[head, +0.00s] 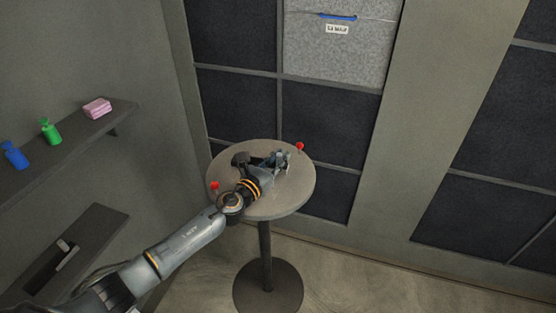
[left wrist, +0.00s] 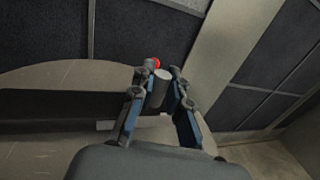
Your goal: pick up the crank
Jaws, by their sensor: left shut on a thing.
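The round grey table (head: 300,190) stands on a single column. My left gripper (head: 283,158) reaches over its top from the left. In the left wrist view my left gripper (left wrist: 158,78) is shut on a grey cylindrical part (left wrist: 160,90), which seems to belong to the crank. A red knob (left wrist: 152,63) shows just beyond the fingertips, and in the head view a red knob (head: 299,146) shows at the table's far right edge. I cannot tell whether it is joined to the grey part. The fingers and arm hide much of the crank. My right gripper is not in view.
Another red piece (head: 214,186) shows at the table's left edge, beside my arm. A wall shelf (head: 75,143) at left holds a blue bottle (head: 15,154), a green bottle (head: 50,131) and a pink stack (head: 97,107). Dark panelled cabinets (head: 325,110) stand close behind the table.

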